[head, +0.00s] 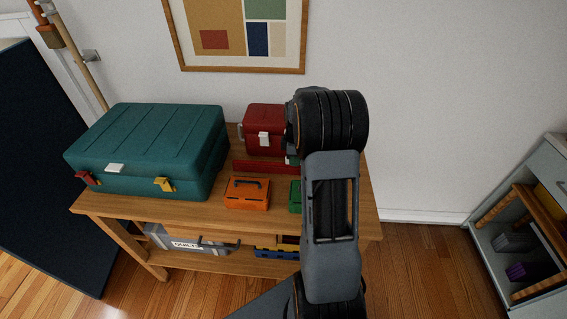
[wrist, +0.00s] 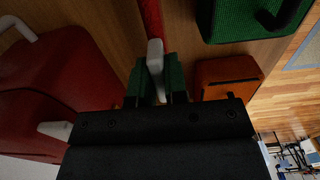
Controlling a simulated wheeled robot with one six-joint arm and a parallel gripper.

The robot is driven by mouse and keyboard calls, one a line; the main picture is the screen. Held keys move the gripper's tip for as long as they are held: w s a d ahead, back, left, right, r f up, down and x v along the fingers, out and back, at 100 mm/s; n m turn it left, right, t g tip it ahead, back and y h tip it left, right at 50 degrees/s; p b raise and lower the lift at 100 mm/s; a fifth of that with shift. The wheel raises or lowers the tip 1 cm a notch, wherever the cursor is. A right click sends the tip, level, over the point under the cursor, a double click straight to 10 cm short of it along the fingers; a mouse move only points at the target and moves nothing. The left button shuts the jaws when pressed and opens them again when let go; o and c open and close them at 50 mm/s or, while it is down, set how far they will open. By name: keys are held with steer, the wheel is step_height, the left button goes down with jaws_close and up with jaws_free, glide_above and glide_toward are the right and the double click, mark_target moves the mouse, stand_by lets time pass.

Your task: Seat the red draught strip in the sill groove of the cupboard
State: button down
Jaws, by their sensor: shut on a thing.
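The red draught strip (head: 265,167) is long and narrow, at the table's back between the red box and the orange box. In the wrist view the strip (wrist: 150,16) runs up past the fingers, with a pale tab (wrist: 155,57) on it. My gripper (wrist: 158,80) has green fingertips shut on this tab. In the head view my arm hides most of the gripper and the strip's right end. A grey open-fronted cupboard (head: 482,214), probably the task's, stands at the right edge, partly cut off. I cannot make out its sill groove.
A wooden table (head: 203,214) carries a teal case (head: 150,145), a red box (head: 262,118), an orange box (head: 247,193) and a green box (head: 295,196), all close to the strip. Bare floor (head: 425,262) lies between table and cupboard.

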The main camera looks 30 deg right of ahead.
mark_target(284, 163)
steer(key=w+a+f, duration=0.2)
steer(key=shift+a+f, duration=0.15)
steer(key=shift+a, duration=0.25)
steer(key=shift+w+a+f, duration=0.1)
steer(key=shift+w+f, duration=0.05)
steer(key=shift+f, duration=0.05)
steer(key=shift+f, duration=0.15)
steer(key=c, duration=1.1)
jaws_free()
steer(key=shift+c, duration=0.2)
